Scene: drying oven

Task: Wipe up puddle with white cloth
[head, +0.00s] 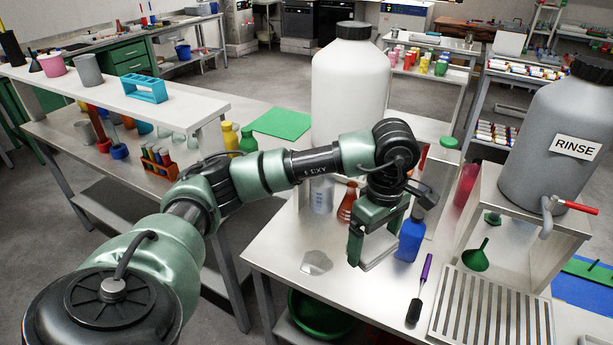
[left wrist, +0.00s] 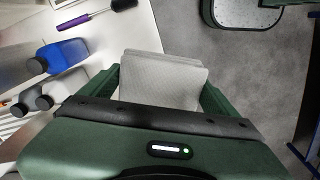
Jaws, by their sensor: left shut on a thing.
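The puddle (head: 316,262) is a clear, irregular patch on the steel table, near its front left edge. My left gripper (head: 372,258) is over the table to the right of the puddle, apart from it in the head view. It is shut on the white cloth (head: 380,252), a folded, light grey-white piece. The left wrist view also shows the cloth (left wrist: 165,80) between the green fingers. Whether the cloth touches the table cannot be told. My right gripper is not in view.
A blue bottle (head: 411,238) stands just right of the gripper, and a purple-handled brush (head: 420,290) lies in front of it. An orange flask (head: 348,203) and a large white jug (head: 350,85) stand behind. A slatted drain rack (head: 490,310) is at right. A green basin (head: 322,315) is below the table.

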